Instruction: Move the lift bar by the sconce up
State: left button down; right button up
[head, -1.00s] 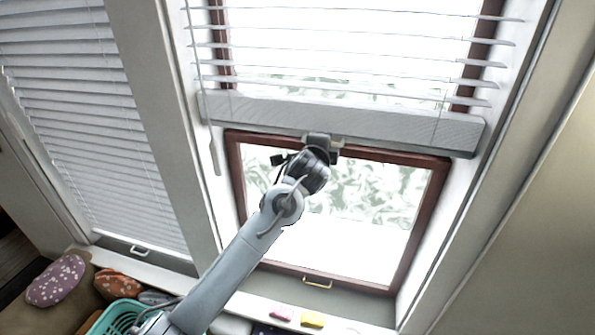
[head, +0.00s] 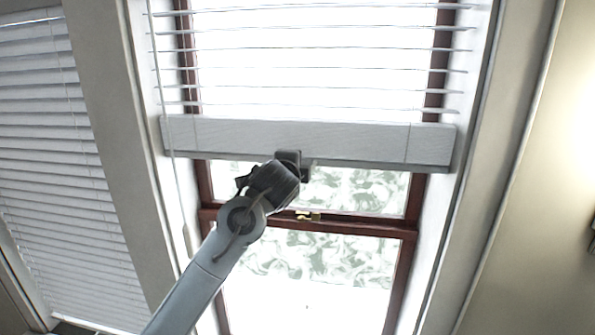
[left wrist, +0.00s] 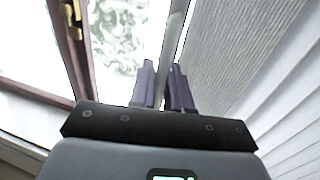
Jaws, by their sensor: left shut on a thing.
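The lift bar (head: 340,141) is the wide grey bottom rail of the raised blind on the right-hand window. It hangs across the upper pane, above the window's brown middle rail. My left gripper (head: 292,165) is at the bar's lower edge, near its middle, and shut on it. In the left wrist view the two dark fingers (left wrist: 165,85) stand on either side of a thin grey edge, with the bar's ribbed grey face (left wrist: 235,55) to the right. My right gripper is not in view.
White slats (head: 310,68) hang above the bar. A brass latch (head: 306,215) sits on the middle rail below it. A second, lowered blind (head: 55,170) covers the left window. A dark object (head: 592,240) is cut off at the right edge, by a brightly lit wall.

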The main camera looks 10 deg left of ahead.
pick_arm(q)
jog(key=shift+r, duration=0.2)
jog(key=c, duration=1.5)
grip_release()
jog(key=shift+o, duration=0.9)
jog(key=shift+w+r, duration=0.1)
jog(key=b+v, duration=0.5)
jog(key=v, duration=0.6)
jog(key=shift+w, duration=0.1)
